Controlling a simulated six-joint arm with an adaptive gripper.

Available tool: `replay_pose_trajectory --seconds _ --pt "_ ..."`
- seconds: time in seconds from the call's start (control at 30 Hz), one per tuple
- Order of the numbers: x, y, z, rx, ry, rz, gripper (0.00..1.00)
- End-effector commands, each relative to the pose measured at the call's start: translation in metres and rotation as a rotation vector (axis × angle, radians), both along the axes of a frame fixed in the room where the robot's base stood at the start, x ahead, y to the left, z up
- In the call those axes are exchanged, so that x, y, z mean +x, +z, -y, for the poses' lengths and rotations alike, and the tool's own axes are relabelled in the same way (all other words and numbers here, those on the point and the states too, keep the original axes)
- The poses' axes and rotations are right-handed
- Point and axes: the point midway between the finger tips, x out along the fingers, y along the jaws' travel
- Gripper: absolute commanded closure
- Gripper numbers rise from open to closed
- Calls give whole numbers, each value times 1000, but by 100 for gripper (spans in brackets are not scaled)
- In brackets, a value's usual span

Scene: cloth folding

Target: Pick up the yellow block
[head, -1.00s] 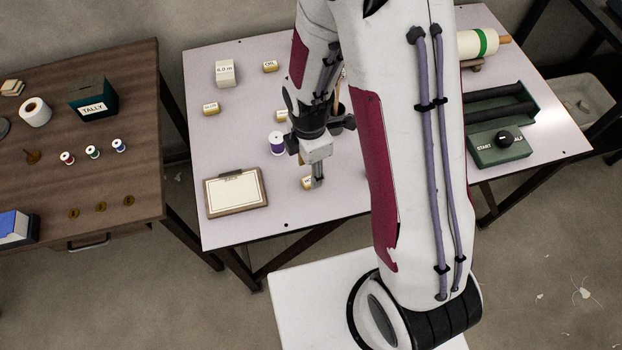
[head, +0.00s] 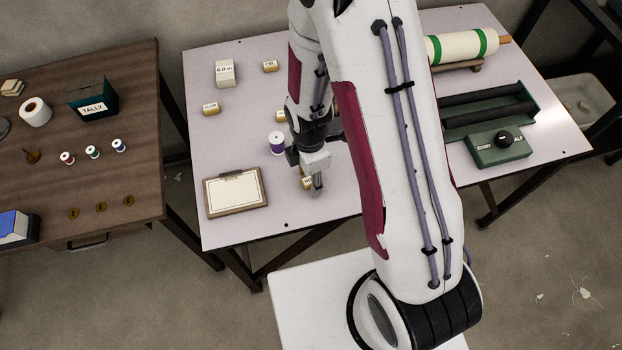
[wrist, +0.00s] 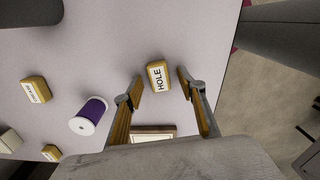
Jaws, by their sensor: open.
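A yellow block (wrist: 158,76) labelled HOLE lies on the pale table in the wrist view. My gripper (wrist: 160,84) is open, with one finger to each side of this block in the picture and a gap at both sides. I cannot tell how high the fingertips are above the table. In the head view the same block (head: 306,183) is partly hidden behind my gripper (head: 317,189). Other yellow labelled blocks lie on the table: one at the back (head: 270,66), one at the left (head: 211,109), and one (head: 281,116) partly covered by my arm.
A purple spool (head: 277,143) and a clipboard (head: 236,192) are left of my gripper. A white block (head: 226,73) stands farther back. A green device (head: 499,146) and a roller (head: 455,47) are at the right. The brown table (head: 130,180) holds small items.

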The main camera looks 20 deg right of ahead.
Motion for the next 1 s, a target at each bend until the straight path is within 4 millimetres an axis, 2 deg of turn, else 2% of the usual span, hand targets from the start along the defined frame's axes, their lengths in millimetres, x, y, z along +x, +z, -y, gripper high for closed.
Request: replay_pose_trajectory --seconds 0.5,0.53,0.6,0.67,1.0 --pt "0 -1 0 0 0 1 60" --pt "0 -1 0 0 0 1 62" --pt "0 -1 0 0 0 1 80" --pt "0 -1 0 0 0 1 94" --pt "0 -1 0 0 0 1 94"
